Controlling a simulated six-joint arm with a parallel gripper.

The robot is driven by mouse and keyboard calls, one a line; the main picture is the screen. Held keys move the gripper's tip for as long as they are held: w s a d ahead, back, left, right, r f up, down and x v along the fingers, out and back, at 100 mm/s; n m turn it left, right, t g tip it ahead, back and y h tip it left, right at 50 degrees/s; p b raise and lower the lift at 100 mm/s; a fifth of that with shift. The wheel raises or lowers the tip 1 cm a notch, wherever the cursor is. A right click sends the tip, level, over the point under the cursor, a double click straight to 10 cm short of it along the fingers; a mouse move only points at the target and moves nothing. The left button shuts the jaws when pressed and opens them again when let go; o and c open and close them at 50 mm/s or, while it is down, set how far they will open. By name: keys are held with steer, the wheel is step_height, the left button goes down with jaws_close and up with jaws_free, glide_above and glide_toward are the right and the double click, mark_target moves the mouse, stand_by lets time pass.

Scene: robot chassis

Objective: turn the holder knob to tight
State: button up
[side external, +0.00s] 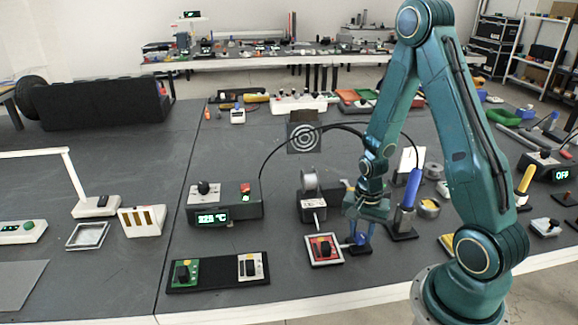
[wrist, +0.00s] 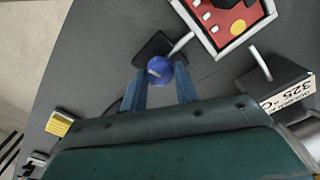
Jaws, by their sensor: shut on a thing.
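The holder is a white frame (side external: 312,262) around a red board with a dark part on it; it also shows at the top of the wrist view (wrist: 243,41). The blue holder knob (wrist: 159,70) sits on a dark block (wrist: 148,48), with a pale rod between the block and the frame. My gripper (wrist: 161,76) points down at the knob, one blue finger on each side, and is shut on it. In the side view, my gripper (side external: 361,236) hides most of the knob. I cannot read the knob's tightness.
A soldering station (side external: 225,209) with a lit display stands left of the holder. A black tray (side external: 218,273) with two modules lies front left. A blue-handled iron in a stand (side external: 408,215) is close right of my gripper. The table's front edge is near.

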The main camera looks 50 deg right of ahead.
mark_target(361, 235)
steer(key=shift+m, duration=1.3)
steer(key=o, duration=1)
steer(key=shift+r, duration=0.15)
steer(key=shift+r, duration=6.75)
